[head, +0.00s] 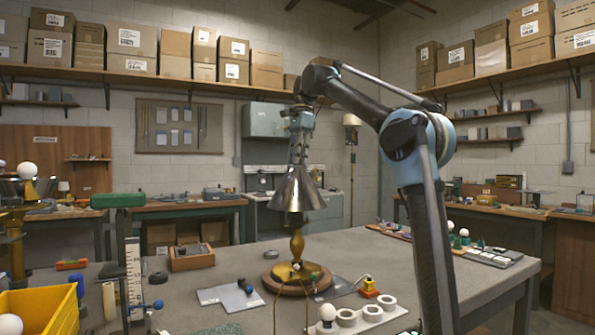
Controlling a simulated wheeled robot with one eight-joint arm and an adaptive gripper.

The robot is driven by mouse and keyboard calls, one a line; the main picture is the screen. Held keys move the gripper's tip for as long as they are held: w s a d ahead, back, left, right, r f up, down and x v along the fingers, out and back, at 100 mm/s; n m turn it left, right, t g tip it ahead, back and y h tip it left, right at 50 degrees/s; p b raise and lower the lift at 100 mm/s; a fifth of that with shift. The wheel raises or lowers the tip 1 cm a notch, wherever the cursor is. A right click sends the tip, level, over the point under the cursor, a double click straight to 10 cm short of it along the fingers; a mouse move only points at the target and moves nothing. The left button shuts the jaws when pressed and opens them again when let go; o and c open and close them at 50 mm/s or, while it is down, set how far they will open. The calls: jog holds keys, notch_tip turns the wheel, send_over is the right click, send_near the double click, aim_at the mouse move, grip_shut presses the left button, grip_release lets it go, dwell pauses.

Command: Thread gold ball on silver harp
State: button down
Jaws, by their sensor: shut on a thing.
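A lamp stands on the table with a round wooden base, a gold stem (297,245) and a silver conical shade (299,192). My gripper (299,160) points down at the top of the shade, in line with the stem. It is shut, with its fingertips at the shade's peak. The gold ball is too small or hidden between the fingers to make out. The silver harp cannot be told apart here; the shade and fingers cover that spot. I cannot tell whether ball and harp touch.
A strip of white rings (372,313) with a bulb lies in front right of the lamp. A yellow bin (42,308) and a green-topped stand (130,262) are at the left. A small wooden tray (192,260) sits behind.

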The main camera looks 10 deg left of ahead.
jog(key=shift+f+m, duration=0.15)
jog(key=shift+m, duration=0.25)
jog(key=m, duration=0.4)
jog(key=shift+s+d+t, duration=0.1)
jog(key=shift+t, duration=0.2)
jog(key=c, duration=1.8)
grip_release()
jog(key=shift+m, duration=0.4)
jog(key=o, duration=0.5)
jog(key=shift+w+d+r, duration=0.1)
jog(key=shift+d+r, duration=0.05)
jog(key=shift+r, duration=1.05)
jog(key=shift+w+d+r, duration=0.1)
jog(key=shift+d+r, duration=0.1)
jog(key=shift+r, duration=1.05)
jog(key=shift+w+d+r, duration=0.1)
jog(key=shift+d+r, duration=0.05)
jog(key=shift+r, duration=1.05)
jog(key=shift+s, duration=0.1)
